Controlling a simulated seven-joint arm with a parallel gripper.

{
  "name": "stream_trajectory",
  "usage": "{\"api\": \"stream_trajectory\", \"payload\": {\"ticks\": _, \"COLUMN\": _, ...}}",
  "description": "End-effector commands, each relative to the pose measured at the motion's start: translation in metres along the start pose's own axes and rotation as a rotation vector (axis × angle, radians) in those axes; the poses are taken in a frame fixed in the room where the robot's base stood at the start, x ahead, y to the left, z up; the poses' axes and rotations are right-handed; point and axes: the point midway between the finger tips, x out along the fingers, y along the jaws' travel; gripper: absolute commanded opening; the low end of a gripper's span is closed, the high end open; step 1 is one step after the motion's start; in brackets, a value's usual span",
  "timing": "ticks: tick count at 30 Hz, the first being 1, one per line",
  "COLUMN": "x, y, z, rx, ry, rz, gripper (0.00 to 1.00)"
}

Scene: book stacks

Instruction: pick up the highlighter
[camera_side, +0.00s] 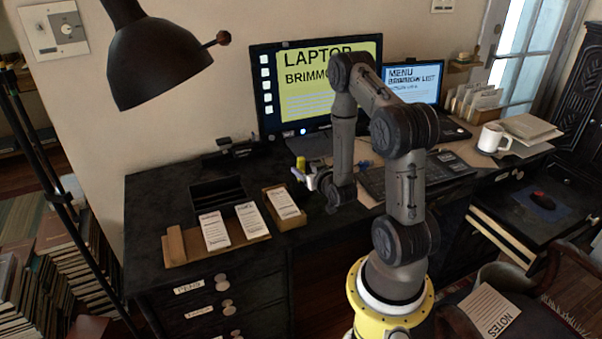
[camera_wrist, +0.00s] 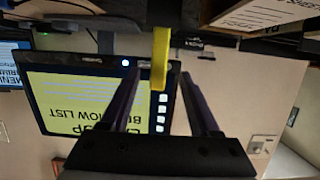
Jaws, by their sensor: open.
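The yellow highlighter (camera_wrist: 160,58) shows in the wrist view as a narrow upright strip at the top centre, in line with the gap between my fingertips. In the side view a small yellow piece of it (camera_side: 301,163) shows just above the end of my gripper (camera_side: 310,178). My gripper is open in the wrist view (camera_wrist: 163,78), with one finger on each side of the strip and a visible gap to each. I cannot tell how deep between the fingers the highlighter stands. Its lower part is hidden in the side view.
A black desk (camera_side: 150,190) carries a monitor (camera_side: 330,75), a laptop (camera_side: 412,84), a keyboard (camera_side: 455,168) and a white mug (camera_side: 490,138). Left of my gripper are a card box (camera_side: 284,204) and a black organiser (camera_side: 217,193). A dark lamp (camera_side: 155,60) hangs upper left.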

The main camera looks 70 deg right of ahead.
Motion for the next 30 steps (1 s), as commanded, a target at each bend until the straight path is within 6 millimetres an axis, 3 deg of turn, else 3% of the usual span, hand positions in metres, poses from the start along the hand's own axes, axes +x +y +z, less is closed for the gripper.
{"api": "stream_trajectory", "payload": {"ticks": 10, "x": 0.030, "y": 0.000, "z": 0.000, "rx": 0.000, "ry": 0.002, "rz": -0.001, "gripper": 0.62}}
{"api": "stream_trajectory", "payload": {"ticks": 19, "x": 0.069, "y": 0.002, "z": 0.000, "rx": 0.001, "ry": 0.002, "rz": -0.001, "gripper": 0.62}}
{"api": "stream_trajectory", "payload": {"ticks": 28, "x": 0.073, "y": 0.002, "z": 0.000, "rx": 0.001, "ry": 0.000, "rz": -0.001, "gripper": 0.62}}
{"api": "stream_trajectory", "payload": {"ticks": 30, "x": 0.073, "y": 0.002, "z": 0.000, "rx": 0.000, "ry": 0.001, "rz": -0.001, "gripper": 0.52}}
